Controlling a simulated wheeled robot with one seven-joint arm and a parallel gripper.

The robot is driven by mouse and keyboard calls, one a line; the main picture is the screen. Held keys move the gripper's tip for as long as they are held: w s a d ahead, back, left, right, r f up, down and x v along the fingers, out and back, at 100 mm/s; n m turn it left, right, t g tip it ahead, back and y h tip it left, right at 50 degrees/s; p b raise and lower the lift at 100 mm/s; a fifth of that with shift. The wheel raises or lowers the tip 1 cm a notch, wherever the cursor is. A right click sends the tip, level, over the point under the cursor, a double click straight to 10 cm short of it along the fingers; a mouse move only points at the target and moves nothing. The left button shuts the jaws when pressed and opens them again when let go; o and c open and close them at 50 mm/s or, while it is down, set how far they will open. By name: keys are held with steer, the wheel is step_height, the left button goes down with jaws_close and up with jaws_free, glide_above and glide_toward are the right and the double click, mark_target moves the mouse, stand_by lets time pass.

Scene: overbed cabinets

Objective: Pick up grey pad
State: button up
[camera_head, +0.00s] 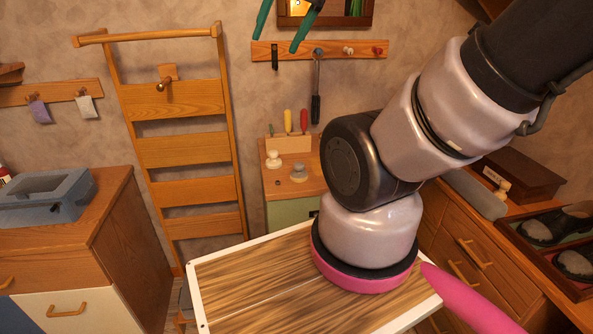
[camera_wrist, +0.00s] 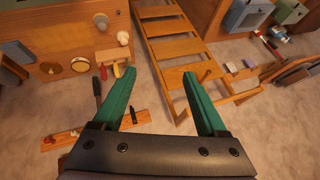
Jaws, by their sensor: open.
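A long grey pad (camera_head: 472,193) with rounded ends lies on the wooden counter at the right in the head view, partly hidden behind my arm. A smaller pale grey pad (camera_head: 87,107) hangs from a peg on the left wall rail, beside a purple one (camera_head: 40,112). I cannot tell which grey pad is meant. The two small pads also show at the right of the wrist view (camera_wrist: 249,62). My gripper (camera_head: 275,45) is at the top of the head view, its green fingers apart and pointing down. In the wrist view my gripper (camera_wrist: 156,70) is empty, away from both pads.
A wooden ladder rack (camera_head: 180,150) leans on the wall. A peg rail (camera_head: 330,50) with a hanging tool is near my fingers. A low cabinet (camera_head: 290,186) holds a tool block and two knobbed pieces. A white-rimmed board (camera_head: 240,290) lies in front. A brown box (camera_head: 520,175) stands behind the long pad.

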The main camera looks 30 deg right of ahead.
stand_by(0.3)
steer(key=o, duration=0.3)
steer(key=shift+o, duration=0.5)
steer(key=shift+w+d+f, duration=0.1)
steer(key=shift+w, duration=0.1)
steer(key=n+g+h, duration=0.1)
steer(key=n+g, duration=0.5)
steer(key=n, duration=0.8)
glide_above(300, 163)
step_height(300, 163, down, 26)
step_height(300, 163, down, 10)
steer(key=n, duration=0.2)
steer(key=shift+n+g, duration=0.3)
steer(key=shift+n, duration=0.1)
steer(key=shift+w+f, duration=0.15)
steer(key=shift+f, duration=2.95)
